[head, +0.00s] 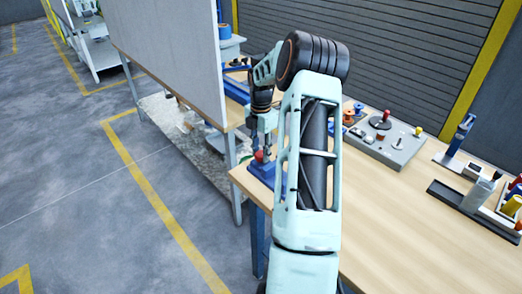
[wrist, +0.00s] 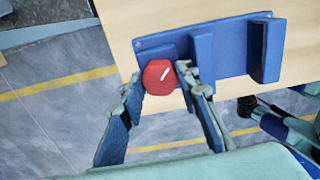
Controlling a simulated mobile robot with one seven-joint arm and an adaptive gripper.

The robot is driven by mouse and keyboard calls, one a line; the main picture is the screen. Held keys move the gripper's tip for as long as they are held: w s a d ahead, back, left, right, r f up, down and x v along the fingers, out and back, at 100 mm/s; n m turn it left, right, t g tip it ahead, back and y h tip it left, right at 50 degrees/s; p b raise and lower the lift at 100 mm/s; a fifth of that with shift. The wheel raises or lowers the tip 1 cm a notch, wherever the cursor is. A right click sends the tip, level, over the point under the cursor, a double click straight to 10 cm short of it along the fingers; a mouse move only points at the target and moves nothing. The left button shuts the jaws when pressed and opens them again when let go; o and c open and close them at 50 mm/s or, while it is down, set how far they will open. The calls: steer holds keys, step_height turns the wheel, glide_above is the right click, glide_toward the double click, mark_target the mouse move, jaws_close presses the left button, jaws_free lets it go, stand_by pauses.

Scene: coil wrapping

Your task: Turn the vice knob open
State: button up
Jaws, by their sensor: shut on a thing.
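The vice (wrist: 225,52) is blue and sits at the table's edge in the wrist view. Its red knob (wrist: 158,77) has a white line slanting up to the right. My gripper (wrist: 160,80) has one finger on each side of the knob and is shut on it. In the head view the knob (head: 260,156) is a small red spot below my gripper (head: 262,148), and part of the blue vice (head: 281,180) shows beside my arm. My arm hides the rest of the vice there.
The wooden table (head: 400,225) extends to the right. A grey board (head: 385,143) with spools stands behind, and a dark tray (head: 468,208) with several items lies at right. A tall white panel (head: 170,50) rises at left. The floor (head: 90,215) at left is clear.

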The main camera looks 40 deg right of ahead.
mark_target(261, 153)
steer(key=n+p, duration=0.1)
steer(key=n, duration=0.3)
steer(key=shift+r+n, duration=0.15)
steer(key=shift+n, duration=0.15)
steer(key=shift+n+p, duration=0.75)
steer(key=shift+n, duration=1.15)
steer(key=o, duration=1.2)
steer(key=shift+c, duration=0.2)
steer(key=shift+r, duration=3.9)
